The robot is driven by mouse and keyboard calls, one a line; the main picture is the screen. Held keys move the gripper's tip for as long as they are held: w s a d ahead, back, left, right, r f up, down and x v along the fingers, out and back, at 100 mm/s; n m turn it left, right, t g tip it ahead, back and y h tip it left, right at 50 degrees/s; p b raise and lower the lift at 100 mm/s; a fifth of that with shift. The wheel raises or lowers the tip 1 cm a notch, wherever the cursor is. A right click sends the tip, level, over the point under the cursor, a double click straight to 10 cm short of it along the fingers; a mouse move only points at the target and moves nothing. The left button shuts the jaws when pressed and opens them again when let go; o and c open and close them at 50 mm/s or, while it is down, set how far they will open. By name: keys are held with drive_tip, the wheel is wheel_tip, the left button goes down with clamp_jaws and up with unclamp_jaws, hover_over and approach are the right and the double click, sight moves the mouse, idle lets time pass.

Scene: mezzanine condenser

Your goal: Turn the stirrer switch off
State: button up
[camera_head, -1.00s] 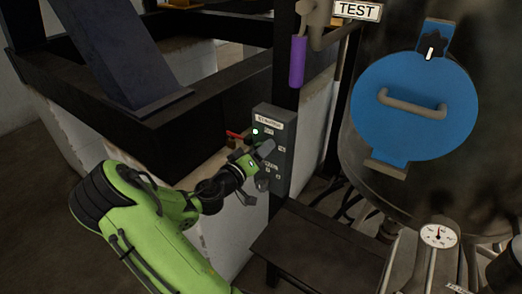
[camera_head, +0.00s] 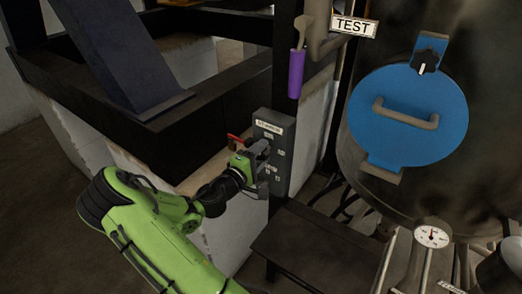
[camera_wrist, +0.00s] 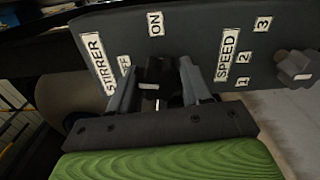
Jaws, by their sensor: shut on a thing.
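The stirrer switch (camera_wrist: 158,75) is a black knob with a white mark on a dark grey control box (camera_head: 281,126). The box is labelled STIRRER, with ON and a partly covered OFF label beside the knob in the wrist view. My gripper (camera_wrist: 157,66) is shut on the switch, with one finger on each side of it. In the head view my gripper (camera_head: 262,150) is at the left part of the box's face and hides the switch.
The SPEED knob (camera_wrist: 297,67) is on the same box, to the right in the wrist view. A red handle (camera_head: 233,139) is just left of the box. A purple-gripped lever (camera_head: 296,73) is above. A tank with a blue hatch (camera_head: 440,105) stands to the right.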

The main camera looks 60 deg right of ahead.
drive_tip(key=shift+w+n+p, duration=0.1)
drive_tip(key=shift+n+p, duration=0.4)
drive_tip(key=shift+n, duration=0.5)
drive_tip(key=o, duration=1)
drive_tip(key=shift+o, duration=0.2)
drive_tip(key=w+a+b, duration=0.1)
drive_tip(key=w+a, duration=0.1)
drive_tip(key=a, duration=1.3)
drive_tip(key=shift+w+a, duration=0.2)
drive_tip(key=shift+a, duration=0.1)
drive_tip(key=shift+f, duration=0.1)
